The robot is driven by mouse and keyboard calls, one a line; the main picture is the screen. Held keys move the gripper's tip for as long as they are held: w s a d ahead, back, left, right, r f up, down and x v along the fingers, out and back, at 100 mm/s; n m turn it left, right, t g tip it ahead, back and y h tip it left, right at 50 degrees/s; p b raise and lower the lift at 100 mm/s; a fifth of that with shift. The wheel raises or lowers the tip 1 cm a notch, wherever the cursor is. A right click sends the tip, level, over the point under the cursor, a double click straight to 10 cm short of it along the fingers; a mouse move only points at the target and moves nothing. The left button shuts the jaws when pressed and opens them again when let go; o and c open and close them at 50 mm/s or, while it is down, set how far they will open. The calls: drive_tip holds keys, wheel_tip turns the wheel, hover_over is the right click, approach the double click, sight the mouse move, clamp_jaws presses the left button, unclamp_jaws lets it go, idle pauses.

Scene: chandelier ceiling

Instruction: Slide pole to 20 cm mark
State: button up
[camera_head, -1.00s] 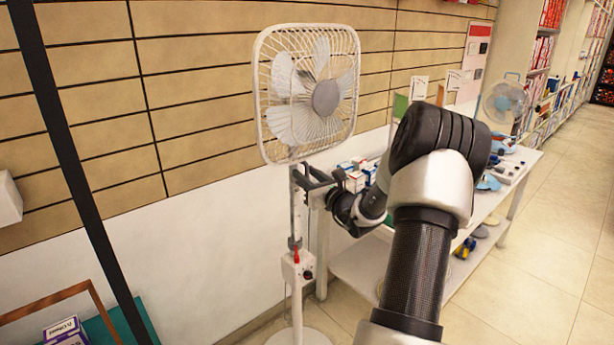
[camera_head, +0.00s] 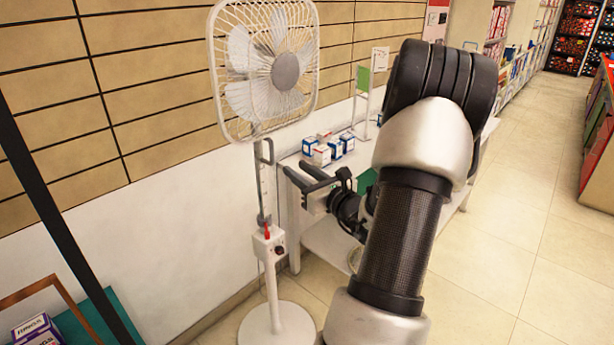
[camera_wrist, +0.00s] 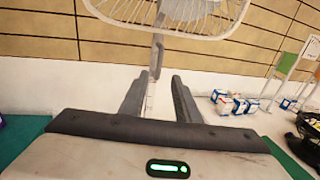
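A white floor fan (camera_head: 265,70) stands by the wall on a round base (camera_head: 275,322). Its pole (camera_head: 265,195) has a pale strip with marks too small to read and a grey bracket below the fan head. A control box (camera_head: 268,243) with a red part sits lower on the pole. My gripper (camera_head: 293,167) is open and empty, right of the pole and apart from it, at about bracket height. In the wrist view, the fingers (camera_wrist: 159,75) are spread, with the pole (camera_wrist: 150,95) showing ahead in the gap between them.
A white table behind my arm holds several small boxes (camera_head: 322,155) and a green card stand (camera_head: 363,80). A dark post (camera_head: 50,200) and a teal surface (camera_head: 90,320) are at the left.

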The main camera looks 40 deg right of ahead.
drive_tip(key=shift+s+a, duration=0.15)
drive_tip(key=shift+s, duration=0.7)
drive_tip(key=shift+s+a, duration=0.1)
drive_tip(key=shift+s, duration=0.75)
